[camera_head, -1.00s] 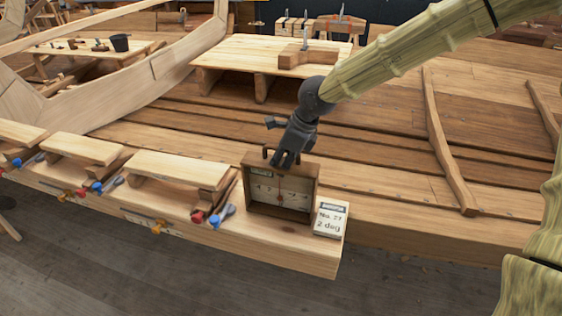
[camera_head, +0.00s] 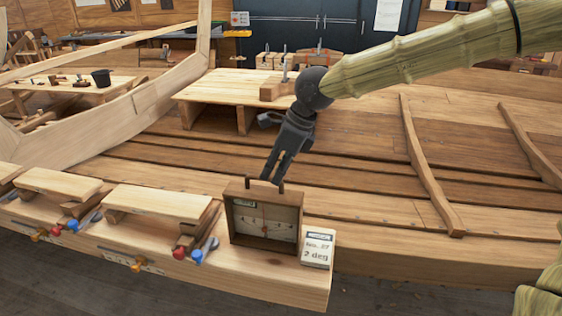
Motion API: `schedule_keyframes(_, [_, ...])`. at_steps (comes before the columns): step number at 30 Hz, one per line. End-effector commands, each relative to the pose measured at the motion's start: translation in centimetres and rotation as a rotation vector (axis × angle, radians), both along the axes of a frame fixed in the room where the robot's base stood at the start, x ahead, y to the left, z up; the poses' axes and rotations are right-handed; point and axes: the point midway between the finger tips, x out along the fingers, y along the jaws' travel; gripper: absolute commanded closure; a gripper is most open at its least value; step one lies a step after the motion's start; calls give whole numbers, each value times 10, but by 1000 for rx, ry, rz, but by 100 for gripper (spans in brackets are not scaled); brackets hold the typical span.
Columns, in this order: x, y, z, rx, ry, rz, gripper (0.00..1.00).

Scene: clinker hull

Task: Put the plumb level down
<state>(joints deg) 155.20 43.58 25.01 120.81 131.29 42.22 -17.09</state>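The plumb level (camera_head: 264,246) is a brown wooden box with a pale dial face and a dark handle on top. Part of the handle is hidden by the fingers.
Small wooden benches (camera_head: 157,202) and red- and blue-ended tools (camera_head: 196,255) line the plank to the left. A wooden table (camera_head: 225,88) stands behind my gripper. Curved ribs (camera_head: 430,170) rise from the planking at right. The plank ends just right of the card.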

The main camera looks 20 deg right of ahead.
Motion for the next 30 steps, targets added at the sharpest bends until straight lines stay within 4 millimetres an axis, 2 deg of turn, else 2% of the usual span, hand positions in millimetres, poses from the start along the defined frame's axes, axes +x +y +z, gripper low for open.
schedule_keyframes(4, [-4,-7,18,1,-2,-1,70])
schedule_keyframes(10, [-8,-11,32,1,1,-1,70])
schedule_keyframes(26, [-8,-11,34,-2,-1,3,70])
schedule_keyframes(30, [-1,2,36,-33,-46,71,70])
